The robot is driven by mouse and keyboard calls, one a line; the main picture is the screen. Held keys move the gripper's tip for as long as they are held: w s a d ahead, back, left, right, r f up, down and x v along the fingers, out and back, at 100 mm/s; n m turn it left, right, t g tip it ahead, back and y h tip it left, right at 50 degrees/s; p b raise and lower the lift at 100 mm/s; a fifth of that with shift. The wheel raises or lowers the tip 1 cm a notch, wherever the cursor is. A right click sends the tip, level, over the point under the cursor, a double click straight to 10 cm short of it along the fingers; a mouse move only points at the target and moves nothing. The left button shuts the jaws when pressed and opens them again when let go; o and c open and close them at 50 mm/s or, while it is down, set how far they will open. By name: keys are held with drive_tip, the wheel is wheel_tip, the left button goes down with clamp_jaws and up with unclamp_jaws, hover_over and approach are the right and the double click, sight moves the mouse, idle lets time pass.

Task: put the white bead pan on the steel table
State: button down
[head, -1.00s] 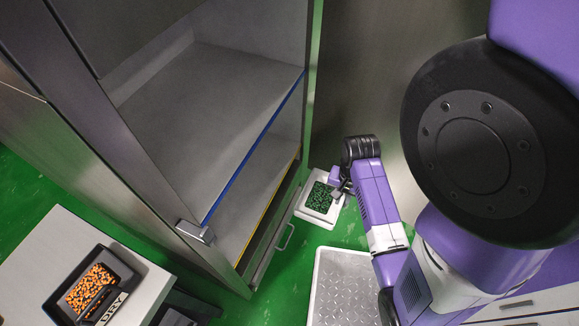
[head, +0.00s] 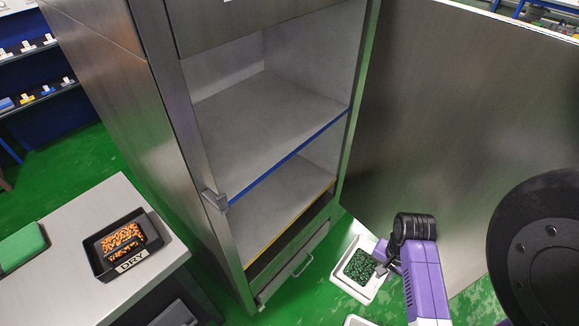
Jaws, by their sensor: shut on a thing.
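The white bead pan (head: 341,279) is a shallow white tray holding dark green beads. It is in the lower middle of the head view, to the right of the open steel cabinet's bottom drawer. My gripper (head: 381,264) is shut on its right side. The pan appears over the green floor; its exact height is hard to tell. A light grey-topped table (head: 85,206), apparently the steel table, stands at the lower left, well apart from the pan. My arm hides part of the pan's right side.
On the table are a black tray (head: 101,263) of orange beads labelled DRY and a green block (head: 22,246). The tall cabinet (head: 270,120) stands between table and pan, its door (head: 450,120) open to the right. Shelving is at the far left.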

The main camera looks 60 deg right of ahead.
drive_tip(key=w+a+f+n, duration=0.3)
drive_tip(key=w+a+n, duration=0.7)
drive_tip(key=w, duration=0.7)
drive_tip(key=w+a+f+n, duration=0.3)
drive_tip(key=w+a+n, duration=0.7)
drive_tip(key=w+a, duration=0.4)
drive_tip(key=w, duration=0.3)
drive_tip(key=shift+w+a+f, duration=0.15)
drive_tip(key=shift+w+a, duration=0.15)
drive_tip(key=shift+a, duration=0.1)
